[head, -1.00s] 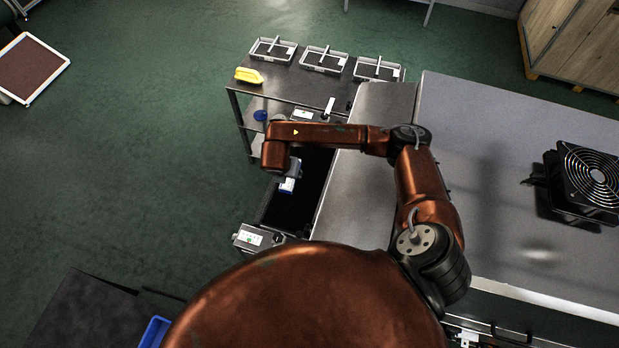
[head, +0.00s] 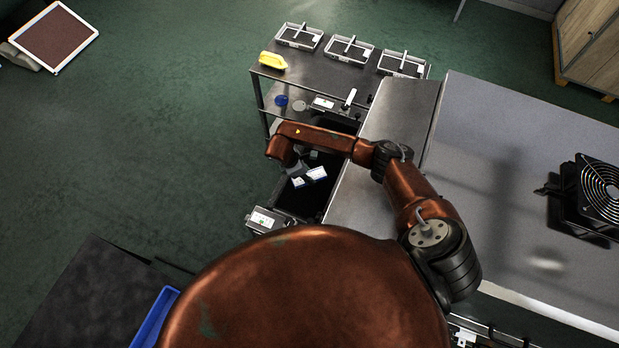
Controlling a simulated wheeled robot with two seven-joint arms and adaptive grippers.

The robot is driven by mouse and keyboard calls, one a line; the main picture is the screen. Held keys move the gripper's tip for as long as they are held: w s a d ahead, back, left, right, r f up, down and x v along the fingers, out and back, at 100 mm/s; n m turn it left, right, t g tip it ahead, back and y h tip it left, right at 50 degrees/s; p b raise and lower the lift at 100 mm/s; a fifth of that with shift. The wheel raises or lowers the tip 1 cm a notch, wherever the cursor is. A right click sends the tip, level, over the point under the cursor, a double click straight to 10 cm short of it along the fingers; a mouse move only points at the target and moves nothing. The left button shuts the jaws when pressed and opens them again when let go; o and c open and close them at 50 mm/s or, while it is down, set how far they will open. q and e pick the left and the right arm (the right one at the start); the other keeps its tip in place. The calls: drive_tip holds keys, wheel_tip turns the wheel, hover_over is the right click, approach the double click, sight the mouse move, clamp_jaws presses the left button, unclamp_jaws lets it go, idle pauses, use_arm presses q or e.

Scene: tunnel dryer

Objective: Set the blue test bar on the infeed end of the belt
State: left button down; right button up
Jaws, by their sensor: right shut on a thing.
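My right gripper (head: 309,178) is over the dark belt (head: 296,203) at the open end of the dryer, beside its grey housing. It points down, with pale, blue-edged finger parts showing below the copper forearm. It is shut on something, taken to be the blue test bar. The bar cannot be told apart from the fingers, and I cannot tell whether it touches the belt. The wrist and forearm hide part of the belt. My left gripper is out of view.
The grey dryer housing (head: 385,190) borders the belt on the right, with a black fan (head: 597,190) on top. Behind stands a metal cart (head: 325,80) with several wire-handled trays and a yellow bottle (head: 272,61). A blue bin (head: 155,318) is at lower left.

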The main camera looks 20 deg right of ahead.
wheel_tip(320, 180, down, 4)
drive_tip(key=shift+r, duration=0.2)
drive_tip(key=o, duration=1.2)
drive_tip(key=b+v, duration=0.1)
drive_tip(key=v, duration=1.1)
drive_tip(key=p+x, duration=0.1)
drive_tip(key=x, duration=1)
drive_tip(key=shift+d+f, duration=0.15)
drive_tip(key=shift+f, duration=0.2)
wheel_tip(320, 180, up, 3)
drive_tip(key=shift+r, duration=0.65)
